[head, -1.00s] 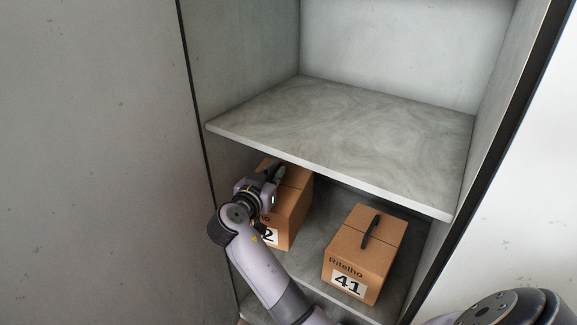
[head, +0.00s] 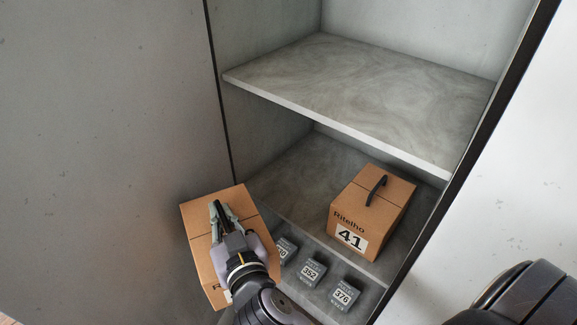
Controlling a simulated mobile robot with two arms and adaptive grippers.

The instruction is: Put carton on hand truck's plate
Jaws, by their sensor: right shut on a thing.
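A brown carton (head: 200,245) hangs in front of the cabinet at its left side, tilted in the picture. My right gripper (head: 221,212) is shut on the black handle on the carton's top. The gripper and wrist cover much of the carton, and most of its label is hidden. The carton appears clear of the shelf. My left gripper is not in view. The hand truck and its plate are not in view.
A second carton (head: 371,212), marked 41, stands on the middle shelf (head: 310,165). Lower down sit small grey boxes (head: 311,271) with number labels. The upper shelf (head: 360,95) is bare. A grey panel (head: 100,130) fills the left side.

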